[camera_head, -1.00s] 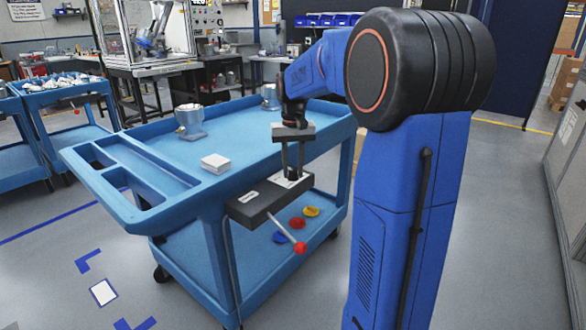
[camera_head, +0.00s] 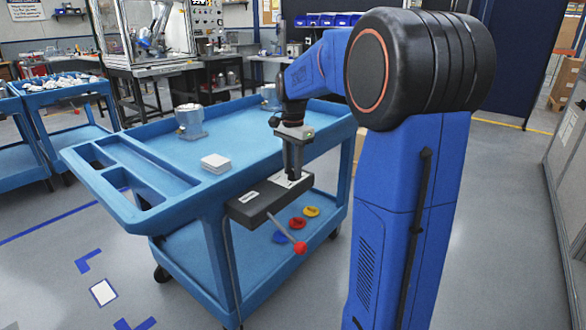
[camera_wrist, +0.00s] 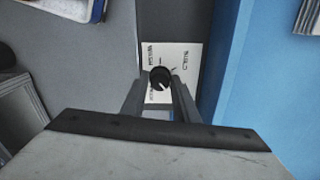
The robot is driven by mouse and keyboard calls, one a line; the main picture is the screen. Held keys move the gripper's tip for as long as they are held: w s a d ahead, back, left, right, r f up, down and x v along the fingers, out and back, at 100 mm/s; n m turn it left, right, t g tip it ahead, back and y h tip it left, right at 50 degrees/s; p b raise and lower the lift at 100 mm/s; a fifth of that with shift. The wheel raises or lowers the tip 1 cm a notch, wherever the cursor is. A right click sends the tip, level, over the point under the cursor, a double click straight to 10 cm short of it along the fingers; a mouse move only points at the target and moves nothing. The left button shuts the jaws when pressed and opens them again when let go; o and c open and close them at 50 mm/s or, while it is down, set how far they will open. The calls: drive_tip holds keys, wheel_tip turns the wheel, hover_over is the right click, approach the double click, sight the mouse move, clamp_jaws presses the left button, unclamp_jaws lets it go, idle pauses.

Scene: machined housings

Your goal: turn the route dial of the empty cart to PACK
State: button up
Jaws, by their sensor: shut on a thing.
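The route dial (camera_wrist: 159,78) is a small black knob with a white pointer mark, on a white label plate (camera_wrist: 182,60) in the wrist view. The mark points towards the lower right of that view. The plate's printed words are too small to read surely. My gripper (camera_head: 293,175) points down at the dark control box (camera_head: 254,202) on the blue cart (camera_head: 240,135). Its two fingers sit on either side of the knob, shut on it. In the head view the fingers hide the knob.
Two grey housings stand on the cart top, one at the left (camera_head: 190,122), one behind my arm (camera_head: 270,97). A red-balled lever (camera_head: 299,248) juts from the box. Coloured discs (camera_head: 297,223) lie on the lower shelf.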

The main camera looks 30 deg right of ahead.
sight(293, 170)
drive_tip(key=m, duration=0.3)
drive_tip(key=shift+m, duration=2.1)
drive_tip(key=o, duration=1.1)
drive_tip(key=shift+c, duration=0.2)
drive_tip(key=shift+r, duration=0.15)
wheel_tip(293, 170, up, 17)
